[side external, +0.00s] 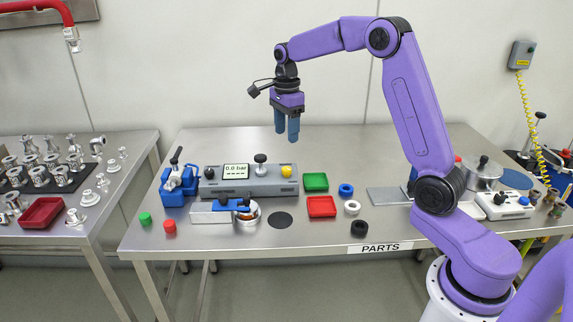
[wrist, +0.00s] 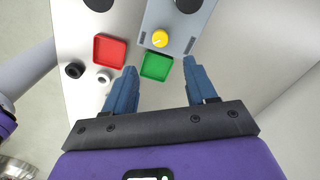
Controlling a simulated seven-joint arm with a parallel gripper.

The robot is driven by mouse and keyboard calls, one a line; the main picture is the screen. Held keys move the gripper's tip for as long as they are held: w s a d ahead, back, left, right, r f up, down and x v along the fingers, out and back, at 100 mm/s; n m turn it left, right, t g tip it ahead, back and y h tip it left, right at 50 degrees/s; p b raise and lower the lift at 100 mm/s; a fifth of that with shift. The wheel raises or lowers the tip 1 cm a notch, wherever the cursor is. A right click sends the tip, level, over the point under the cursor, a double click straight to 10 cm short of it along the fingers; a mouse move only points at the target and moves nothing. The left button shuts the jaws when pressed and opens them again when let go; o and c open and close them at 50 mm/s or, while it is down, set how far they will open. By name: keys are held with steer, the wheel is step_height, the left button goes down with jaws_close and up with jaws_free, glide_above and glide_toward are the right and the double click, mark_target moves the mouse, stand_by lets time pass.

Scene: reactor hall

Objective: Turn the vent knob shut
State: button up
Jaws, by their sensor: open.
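The grey control box (side external: 248,181) stands on the steel table with a display reading 0.0 bar. A yellow knob (side external: 287,171) is at its right end, a black-topped knob (side external: 260,158) near the middle and a dark knob (side external: 209,172) at the left. I cannot read which is marked as the vent. My gripper (side external: 287,136) is open and empty, pointing down, high above the right part of the box. In the wrist view the yellow knob (wrist: 159,39) lies beyond the fingertips, apart from them, on the box's near end.
A green tray (side external: 315,182) and a red tray (side external: 321,206) lie right of the box, with blue (side external: 346,190), white (side external: 352,207) and black (side external: 359,227) rings beside them. A blue clamp device (side external: 179,184) stands left. A metal assembly (side external: 226,210) sits in front.

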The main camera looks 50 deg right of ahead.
mark_target(287, 169)
step_height(287, 169, down, 11)
steer(key=shift+f, duration=0.2)
stand_by(0.3)
jaws_close()
